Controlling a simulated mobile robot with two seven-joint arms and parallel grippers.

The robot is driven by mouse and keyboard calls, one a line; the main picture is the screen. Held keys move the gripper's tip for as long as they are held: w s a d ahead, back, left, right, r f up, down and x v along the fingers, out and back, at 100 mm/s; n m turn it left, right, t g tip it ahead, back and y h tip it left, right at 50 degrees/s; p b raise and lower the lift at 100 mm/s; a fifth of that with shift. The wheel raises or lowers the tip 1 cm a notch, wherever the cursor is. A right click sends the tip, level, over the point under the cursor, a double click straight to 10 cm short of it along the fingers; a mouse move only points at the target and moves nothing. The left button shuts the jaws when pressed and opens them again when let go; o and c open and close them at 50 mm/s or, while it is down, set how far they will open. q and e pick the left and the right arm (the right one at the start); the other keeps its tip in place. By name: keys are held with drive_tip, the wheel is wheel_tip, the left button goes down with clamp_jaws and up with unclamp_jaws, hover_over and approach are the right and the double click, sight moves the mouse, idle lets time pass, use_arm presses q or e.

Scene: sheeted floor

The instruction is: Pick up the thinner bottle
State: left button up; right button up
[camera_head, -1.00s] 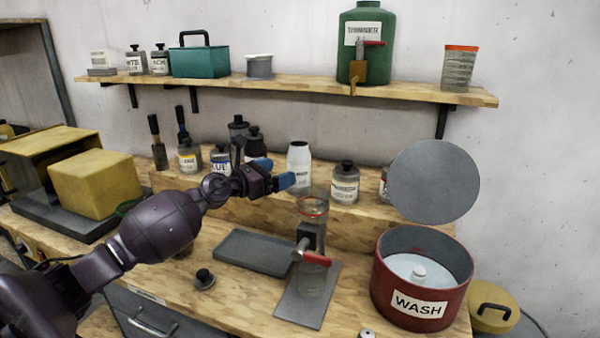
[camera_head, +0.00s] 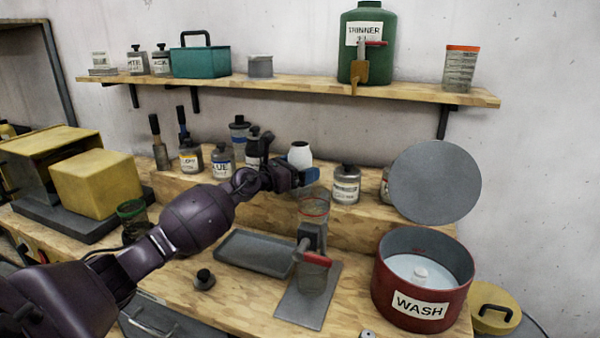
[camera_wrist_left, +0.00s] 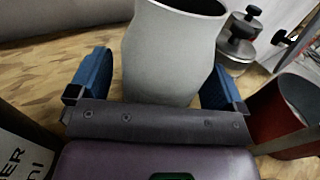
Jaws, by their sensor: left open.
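A white bottle (camera_head: 300,153) stands on the raised wooden ledge at the back of the bench. My left gripper (camera_head: 298,179) is at the bottle and hides its lower part. In the left wrist view the pale bottle (camera_wrist_left: 168,58) rises between the two blue fingers, which are open on either side of it; I cannot tell whether they touch it. A green tank labelled THINNER (camera_head: 361,58), with a red-handled tap, stands on the upper shelf. My right gripper is out of view.
Dark-capped bottles (camera_head: 222,160) crowd the ledge to the left, and a grey bottle (camera_head: 346,186) stands close on the right. In front are a stand with a glass (camera_head: 313,208), a grey tray (camera_head: 254,252) and a red WASH tub (camera_head: 422,288).

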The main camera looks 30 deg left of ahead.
use_arm(q)
drive_tip(key=c, duration=1.1)
drive_tip(key=shift+c, duration=0.9)
drive_tip(key=shift+r, duration=0.15)
